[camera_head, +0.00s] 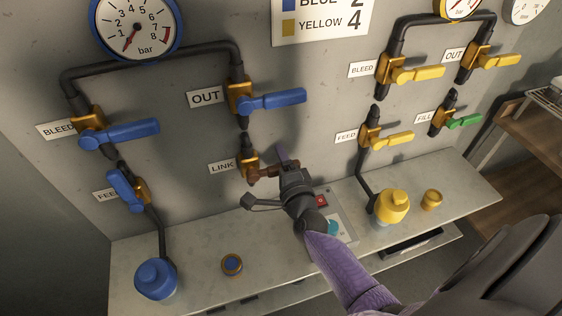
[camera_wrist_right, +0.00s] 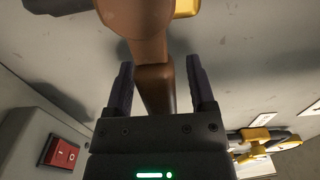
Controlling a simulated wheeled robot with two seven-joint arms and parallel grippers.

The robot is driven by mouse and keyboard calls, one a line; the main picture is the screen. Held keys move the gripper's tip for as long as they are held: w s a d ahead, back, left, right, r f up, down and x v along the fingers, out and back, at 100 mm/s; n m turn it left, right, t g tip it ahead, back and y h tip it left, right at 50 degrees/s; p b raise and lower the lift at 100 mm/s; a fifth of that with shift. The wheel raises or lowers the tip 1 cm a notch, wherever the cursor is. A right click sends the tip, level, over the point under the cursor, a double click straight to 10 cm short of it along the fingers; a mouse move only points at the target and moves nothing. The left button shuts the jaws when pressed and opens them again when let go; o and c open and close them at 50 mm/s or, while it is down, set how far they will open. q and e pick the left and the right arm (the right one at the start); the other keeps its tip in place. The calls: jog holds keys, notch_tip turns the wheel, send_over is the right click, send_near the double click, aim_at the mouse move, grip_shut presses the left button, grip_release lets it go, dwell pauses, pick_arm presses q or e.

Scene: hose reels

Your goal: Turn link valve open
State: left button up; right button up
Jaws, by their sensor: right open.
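The link valve (camera_head: 248,165) is a brass body with a brown lever (camera_head: 263,172), low on the grey panel beside the LINK label (camera_head: 222,167). The lever points right, roughly level. My right gripper (camera_head: 287,160) is at the lever's right end. In the right wrist view the brown lever (camera_wrist_right: 154,82) runs between the two dark fingers of my right gripper (camera_wrist_right: 159,65). The fingers are apart, with a visible gap on the right side of the lever. The gripper's body hides the lever's far end. My left gripper is in neither view.
Above is the blue OUT lever (camera_head: 278,99); blue BLEED (camera_head: 132,133) and FEED (camera_head: 124,190) levers are at left. Yellow levers (camera_head: 417,74) and a green FILL lever (camera_head: 464,121) are at right. A box with a red switch (camera_head: 321,200) stands below my right gripper.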

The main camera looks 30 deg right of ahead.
grip_shut()
dwell(1.4)
